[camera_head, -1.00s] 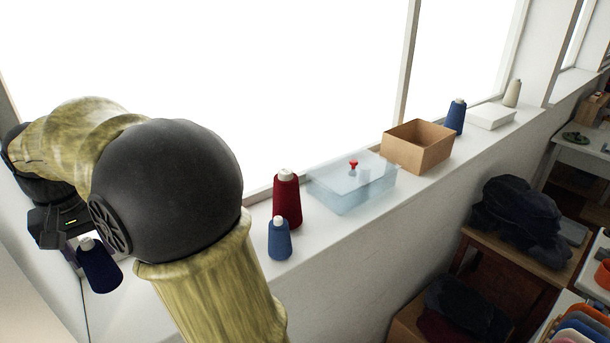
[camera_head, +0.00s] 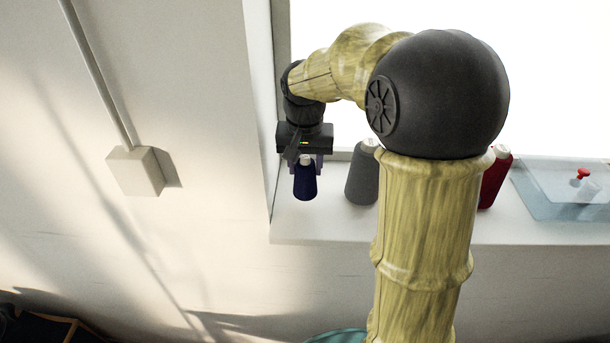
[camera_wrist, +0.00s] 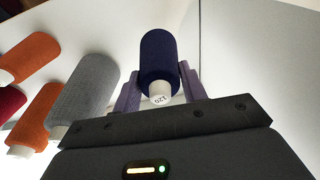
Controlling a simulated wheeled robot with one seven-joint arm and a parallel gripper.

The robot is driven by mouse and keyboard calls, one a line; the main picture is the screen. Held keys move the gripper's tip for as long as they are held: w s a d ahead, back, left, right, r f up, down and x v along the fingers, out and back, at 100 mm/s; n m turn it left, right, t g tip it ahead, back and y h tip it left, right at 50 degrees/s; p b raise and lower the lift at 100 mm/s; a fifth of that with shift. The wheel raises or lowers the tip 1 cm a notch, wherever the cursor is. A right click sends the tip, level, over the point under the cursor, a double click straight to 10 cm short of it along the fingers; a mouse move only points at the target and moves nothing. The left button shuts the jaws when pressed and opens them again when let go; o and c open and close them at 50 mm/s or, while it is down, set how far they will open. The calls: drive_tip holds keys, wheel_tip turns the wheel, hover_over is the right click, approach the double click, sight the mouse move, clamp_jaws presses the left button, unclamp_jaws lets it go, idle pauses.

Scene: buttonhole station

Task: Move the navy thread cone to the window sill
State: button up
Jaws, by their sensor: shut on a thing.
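The navy thread cone (camera_head: 305,183) is dark blue with a white top and hangs upright below my gripper (camera_head: 306,160). In the wrist view the navy cone (camera_wrist: 160,62) sits between the two purple fingers of my gripper (camera_wrist: 160,92), which is shut on it. The white window sill (camera_head: 325,228) runs from the left window corner to the right. The cone appears over the sill's left end. I cannot tell whether its base touches the sill.
A grey cone (camera_head: 362,180) stands right of the navy one. A red cone (camera_head: 497,178) and a clear box (camera_head: 560,190) are further right. The wrist view shows two orange cones (camera_wrist: 30,57) (camera_wrist: 36,115) beyond the grey one. A wall box (camera_head: 136,171) is at left.

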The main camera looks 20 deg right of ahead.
wheel_tip(320, 180, down, 4)
drive_tip(key=shift+w+r+p, duration=0.1)
drive_tip(key=shift+r+p, duration=0.05)
drive_tip(key=shift+p, duration=0.4)
drive_tip(key=shift+s, duration=0.25)
drive_tip(key=o, duration=1)
drive_tip(key=shift+w, duration=0.15)
drive_tip(key=r, duration=0.4)
drive_tip(key=s+r+b, duration=0.1)
drive_tip(key=r, duration=0.3)
drive_tip(key=r+b, duration=0.1)
drive_tip(key=r, duration=0.3)
drive_tip(key=shift+s+a, duration=0.2)
drive_tip(key=shift+a, duration=0.05)
